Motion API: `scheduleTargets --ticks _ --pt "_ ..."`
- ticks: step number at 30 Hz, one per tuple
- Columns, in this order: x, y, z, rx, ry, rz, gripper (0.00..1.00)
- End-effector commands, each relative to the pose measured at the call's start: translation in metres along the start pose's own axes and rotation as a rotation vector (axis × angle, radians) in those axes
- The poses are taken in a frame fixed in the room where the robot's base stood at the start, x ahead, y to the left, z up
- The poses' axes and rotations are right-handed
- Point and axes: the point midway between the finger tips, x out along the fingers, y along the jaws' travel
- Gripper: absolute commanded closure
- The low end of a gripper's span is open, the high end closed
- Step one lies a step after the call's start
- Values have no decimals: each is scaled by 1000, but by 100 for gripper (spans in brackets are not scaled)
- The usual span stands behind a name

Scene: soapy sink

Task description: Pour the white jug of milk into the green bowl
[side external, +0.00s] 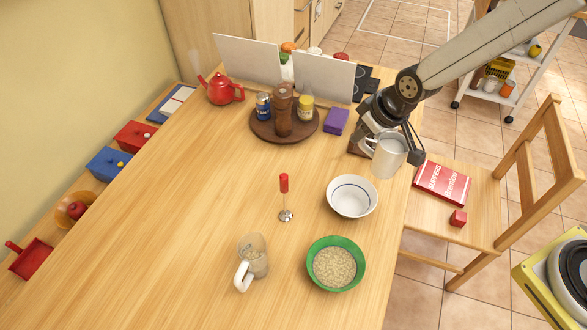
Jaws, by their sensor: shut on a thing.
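My gripper (392,143) is shut on the white jug (388,160) and holds it above the right part of the table. The jug looks upright, with its handle towards the left; its contents are hidden. The green bowl (335,288) stands near the front of the table, below and to the left of the jug in the picture. It holds pale grains that look like oats. The jug is apart from the bowl and not over it.
An empty white bowl (352,197) stands between the jug and the green bowl. A clear jug with a white handle (243,275) and a red-handled utensil (284,186) are to the left. A round wooden tray (262,134) carries a pepper mill (282,110). A chair (480,225) stands right.

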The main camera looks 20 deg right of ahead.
Motion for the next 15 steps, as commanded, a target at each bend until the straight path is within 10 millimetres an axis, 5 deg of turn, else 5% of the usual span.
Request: scheduleTargets --ticks 15 --pt "10 -163 -20 -304 46 -141 100"
